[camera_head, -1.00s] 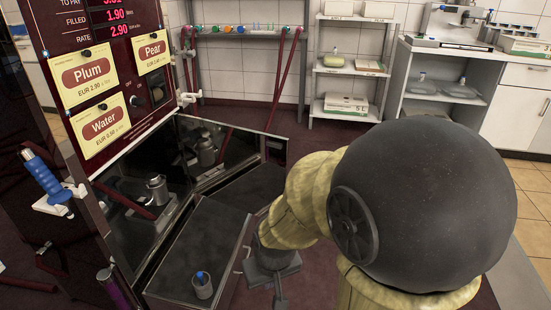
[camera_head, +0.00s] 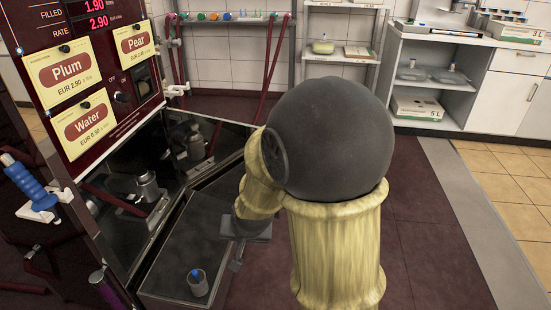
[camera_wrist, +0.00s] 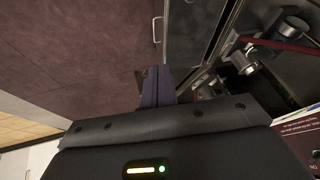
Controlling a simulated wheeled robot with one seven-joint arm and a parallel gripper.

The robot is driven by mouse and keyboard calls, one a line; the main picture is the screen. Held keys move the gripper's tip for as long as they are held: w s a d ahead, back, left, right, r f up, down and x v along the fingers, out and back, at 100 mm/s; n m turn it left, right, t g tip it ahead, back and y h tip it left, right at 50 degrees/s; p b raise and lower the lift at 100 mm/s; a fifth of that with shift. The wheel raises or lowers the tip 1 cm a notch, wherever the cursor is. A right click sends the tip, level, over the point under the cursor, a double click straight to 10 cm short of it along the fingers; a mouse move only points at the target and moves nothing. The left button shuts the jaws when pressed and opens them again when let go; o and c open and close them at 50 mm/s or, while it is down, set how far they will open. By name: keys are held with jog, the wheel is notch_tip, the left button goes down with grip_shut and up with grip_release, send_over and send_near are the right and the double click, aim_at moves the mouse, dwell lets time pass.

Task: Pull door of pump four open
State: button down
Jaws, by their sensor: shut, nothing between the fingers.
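The pump (camera_head: 75,80) stands at the left in the head view, with a dark red panel and yellow Plum, Pear and Water labels. No number four is readable. Below it is a low dark cabinet (camera_head: 172,263); its dark top also shows in the wrist view (camera_wrist: 192,25). A pale bar handle (camera_wrist: 155,30) stands out from the cabinet's left edge in the wrist view, ahead of the fingertips and apart from them. My gripper (camera_wrist: 156,70) is shut and empty beside the cabinet's edge. In the head view my gripper (camera_head: 236,265) is largely hidden by my wrist.
A small cup (camera_head: 198,283) with a blue item stands on the cabinet top. A blue-handled nozzle (camera_head: 30,185) hangs at the left. A metal canister (camera_head: 148,187) stands in the dark recess. Shelves (camera_head: 340,48) line the back. Open dark red floor (camera_head: 420,230) lies to the right.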

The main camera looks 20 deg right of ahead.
jog(key=w+d+m+t+h+p, duration=0.2)
jog(key=w+d+m+t+h, duration=0.1)
jog(key=w+d+m+h, duration=0.2)
jog(key=w+d+m+t+h+p, duration=0.2)
jog(key=w+d+m+h, duration=0.4)
jog(key=w+m, duration=0.7)
jog(key=m+t+h, duration=0.1)
jog(key=m+h, duration=0.1)
jog(key=m, duration=0.3)
jog(key=shift+f+h, duration=0.4)
jog(key=shift+d, duration=0.15)
jog(key=b+x, duration=0.2)
jog(key=x, duration=1.2)
jog(key=shift+w+r, duration=0.15)
jog(key=shift+r, duration=0.05)
jog(key=shift+w, duration=0.1)
